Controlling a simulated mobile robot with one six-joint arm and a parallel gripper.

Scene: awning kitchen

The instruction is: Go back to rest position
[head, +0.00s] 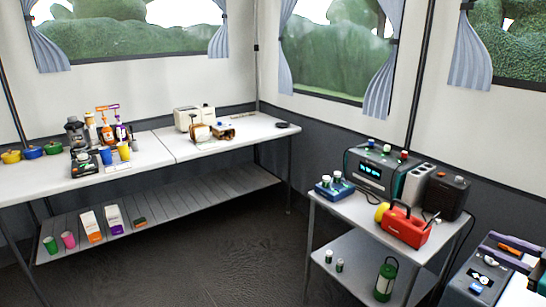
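My gripper and arm are not in view in the head view. The task names no object of its own. Whether my gripper is open or holds anything cannot be seen.
A long white table (232,140) with cups, bottles and a toaster runs along the far left, above a slatted lower shelf (190,200). A smaller white table (340,205) at right holds a green appliance (368,171) and a red case (405,227). The dark floor (225,240) between is clear.

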